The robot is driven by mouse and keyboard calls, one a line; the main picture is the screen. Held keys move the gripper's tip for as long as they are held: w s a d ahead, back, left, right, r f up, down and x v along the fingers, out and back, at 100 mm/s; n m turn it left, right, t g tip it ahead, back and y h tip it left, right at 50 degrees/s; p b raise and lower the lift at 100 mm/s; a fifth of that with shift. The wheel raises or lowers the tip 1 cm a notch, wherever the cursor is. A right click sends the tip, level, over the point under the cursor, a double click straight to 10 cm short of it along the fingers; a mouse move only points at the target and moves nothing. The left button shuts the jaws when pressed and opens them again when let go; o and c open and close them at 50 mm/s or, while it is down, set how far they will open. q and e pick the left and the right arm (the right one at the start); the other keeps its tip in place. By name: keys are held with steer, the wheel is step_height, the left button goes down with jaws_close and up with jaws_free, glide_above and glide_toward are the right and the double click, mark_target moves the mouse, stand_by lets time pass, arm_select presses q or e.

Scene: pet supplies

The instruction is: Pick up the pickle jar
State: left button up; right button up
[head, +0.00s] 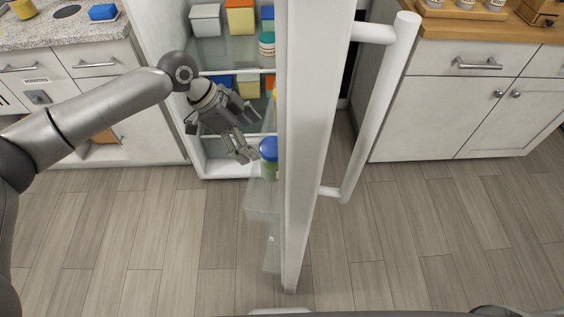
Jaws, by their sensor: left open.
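A jar with a blue lid and green-yellow body (270,168), which looks like the pickle jar, stands in the clear bin on the inner side of the open fridge door. The door edge hides part of it on the right. My left gripper (251,136) is open and empty, just up and left of the jar, its fingers pointing down toward the right. The lower finger is close to the lid; I cannot tell whether it touches. My right gripper is not in view.
The white fridge door (310,130) stands open, its long handle (385,110) on the right. Fridge shelves hold several boxes and a teal-lidded jar (267,48). Counters stand left (60,35) and right (470,25). The wood floor (430,240) is clear.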

mark_target(261, 148)
arm_select(q)
steer(key=x, duration=0.4)
steer(key=shift+f, duration=0.3)
steer(key=shift+d+f, duration=0.15)
steer(key=shift+f, duration=0.1)
steer(key=shift+d+f, duration=0.2)
steer(key=shift+d, duration=0.1)
steer(key=p+x, duration=0.1)
steer(key=x, duration=0.2)
steer(key=shift+w+d+f, duration=0.15)
steer(key=shift+d, duration=0.1)
steer(key=shift+d+f, duration=0.2)
steer(key=shift+f, duration=0.3)
steer(key=c, duration=1.4)
steer(key=shift+d, duration=0.1)
steer(key=shift+c, duration=0.2)
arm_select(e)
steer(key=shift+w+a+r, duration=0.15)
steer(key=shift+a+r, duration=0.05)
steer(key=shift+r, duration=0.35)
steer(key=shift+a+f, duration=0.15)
